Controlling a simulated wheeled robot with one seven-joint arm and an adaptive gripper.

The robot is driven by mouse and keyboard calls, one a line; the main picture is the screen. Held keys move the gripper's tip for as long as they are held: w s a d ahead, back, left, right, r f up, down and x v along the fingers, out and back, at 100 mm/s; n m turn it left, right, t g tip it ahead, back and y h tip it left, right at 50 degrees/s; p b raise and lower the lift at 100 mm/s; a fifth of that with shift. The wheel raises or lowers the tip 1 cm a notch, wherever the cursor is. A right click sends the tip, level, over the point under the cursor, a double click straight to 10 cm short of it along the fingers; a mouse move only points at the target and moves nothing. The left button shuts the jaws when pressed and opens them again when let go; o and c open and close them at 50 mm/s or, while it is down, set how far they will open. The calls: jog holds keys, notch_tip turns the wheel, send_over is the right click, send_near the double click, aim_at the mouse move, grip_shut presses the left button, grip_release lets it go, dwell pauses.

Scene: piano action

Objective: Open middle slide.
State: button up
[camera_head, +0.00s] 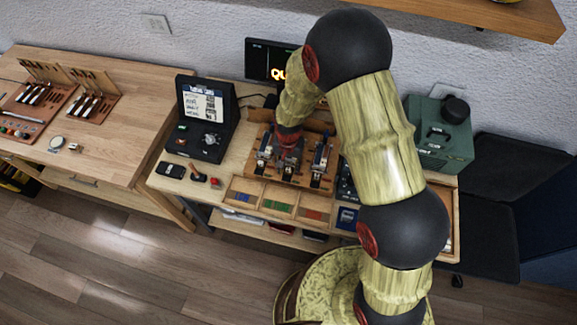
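A wooden board (258,129) on the workbench bears a row of small metal mechanisms: a left one (264,151), a middle one (288,168) and a right one (320,166). I cannot tell for sure which part is the middle slide or how far open it stands. My arm comes over from the right, and its end points down at the middle mechanism. My gripper (289,157) is at or just above this mechanism, small and dark against it. I cannot see whether its fingers touch anything or are open or shut.
A shallow wooden tray (260,190) with blue, green and red compartments lies in front of the board. A black case with a screen (206,115) stands left, a green machine (441,135) right. A monitor (262,62) is behind. Another table (125,90) stands at left.

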jog(key=shift+c, duration=1.1)
grip_shut()
